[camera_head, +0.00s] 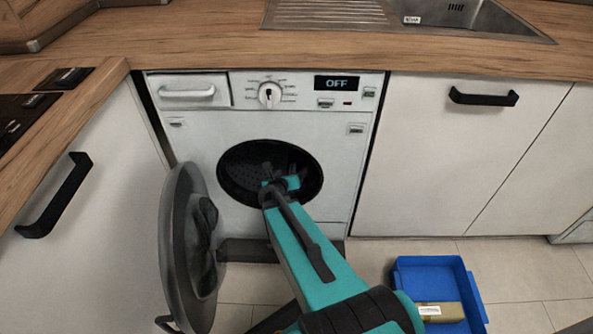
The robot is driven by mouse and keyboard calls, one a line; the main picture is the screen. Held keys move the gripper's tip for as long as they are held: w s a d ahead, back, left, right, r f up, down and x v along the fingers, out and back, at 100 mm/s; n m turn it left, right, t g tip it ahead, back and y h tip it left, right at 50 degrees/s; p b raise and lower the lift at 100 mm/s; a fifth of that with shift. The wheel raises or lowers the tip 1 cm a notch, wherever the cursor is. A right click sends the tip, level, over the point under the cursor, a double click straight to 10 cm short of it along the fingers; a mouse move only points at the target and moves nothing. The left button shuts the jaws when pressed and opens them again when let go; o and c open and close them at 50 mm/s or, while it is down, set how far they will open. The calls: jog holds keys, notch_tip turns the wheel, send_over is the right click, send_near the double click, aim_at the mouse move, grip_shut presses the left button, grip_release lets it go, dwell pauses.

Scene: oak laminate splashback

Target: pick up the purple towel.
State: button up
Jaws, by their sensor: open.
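I see no purple towel in the head view. The washing machine (345,165) stands under the counter with its round door (180,255) swung open to the left. My arm reaches from the lower right to the machine, and my gripper (280,178) is at the mouth of the dark drum (240,172). The gripper is open; its fingers are small and partly hidden by my own wrist. I see nothing held in it. The drum's perforated back wall shows to the left of my gripper; its lower inside is hidden by my arm.
White cabinets with black handles flank the machine. The wooden counter (220,35) with a sink (470,15) runs above. Tiles right of the crate are clear.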

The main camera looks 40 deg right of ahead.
aim_at(293, 170)
jog(key=shift+w+d+f, duration=0.1)
dwell(0.3)
jog(key=b+x, duration=0.1)
jog(key=x, duration=0.2)
jog(key=shift+w+d+f, duration=0.1)
jog(key=shift+f, duration=0.05)
jog(key=shift+b+x, duration=0.4)
jog(key=shift+x, duration=0.4)
jog(key=c, duration=1.3)
jog(key=shift+o, duration=0.2)
notch_tip(293, 170, up, 10)
jog(key=p, duration=0.4)
